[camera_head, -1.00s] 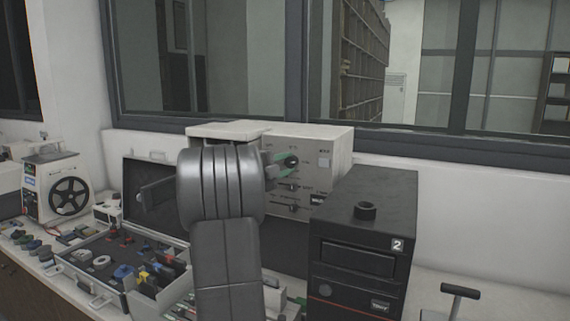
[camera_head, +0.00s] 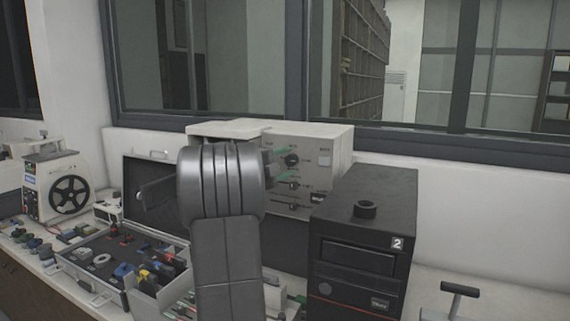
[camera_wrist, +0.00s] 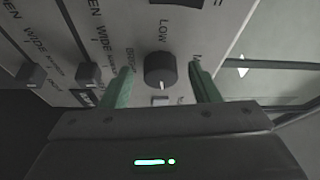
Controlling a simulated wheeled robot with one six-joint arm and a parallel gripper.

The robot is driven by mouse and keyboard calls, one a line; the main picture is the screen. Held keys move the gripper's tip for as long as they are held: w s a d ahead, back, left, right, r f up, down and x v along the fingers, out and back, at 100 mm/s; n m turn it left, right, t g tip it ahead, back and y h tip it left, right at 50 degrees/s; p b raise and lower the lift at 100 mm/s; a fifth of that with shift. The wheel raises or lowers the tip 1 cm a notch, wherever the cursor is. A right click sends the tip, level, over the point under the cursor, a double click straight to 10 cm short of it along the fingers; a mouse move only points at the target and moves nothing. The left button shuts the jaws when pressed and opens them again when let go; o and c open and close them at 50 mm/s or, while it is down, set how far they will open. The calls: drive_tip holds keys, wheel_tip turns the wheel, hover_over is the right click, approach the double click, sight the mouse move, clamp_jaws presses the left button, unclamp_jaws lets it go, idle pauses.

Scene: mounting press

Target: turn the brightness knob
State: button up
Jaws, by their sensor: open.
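The brightness knob (camera_head: 291,160) is a round black knob on the beige front panel of the control box (camera_head: 338,150). In the wrist view the knob (camera_wrist: 160,70) has a pale pointer mark on its lower edge, with "LOW" and a partly hidden "BRIGHT" label beside it. My gripper (camera_wrist: 161,69) is open with green fingers, one on each side of the knob with a gap to both. In the head view my gripper (camera_head: 283,164) is at the panel, its fingers above and below the knob, partly hidden behind my wrist.
Two sliders, one of them the upper slider (camera_head: 292,186), sit below the knob. A black unit marked 2 (camera_head: 365,235) stands close to the right. An open case of parts (camera_head: 110,262) lies to the left. A window frame (camera_head: 440,142) runs behind.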

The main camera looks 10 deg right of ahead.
drive_tip(key=b+v, duration=0.2)
drive_tip(key=v, duration=1.1)
drive_tip(key=shift+s+a+b, duration=0.2)
drive_tip(key=shift+a+b, duration=0.15)
drive_tip(key=shift+b, duration=0.05)
drive_tip(key=shift+d, duration=0.1)
drive_tip(key=p+x, duration=0.2)
drive_tip(key=x, duration=1.1)
drive_tip(key=shift+w+d+p, duration=0.25)
drive_tip(key=shift+d+p, duration=0.05)
drive_tip(key=shift+p, duration=0.1)
drive_tip(key=shift+s+a, duration=0.1)
drive_tip(key=shift+a, duration=0.05)
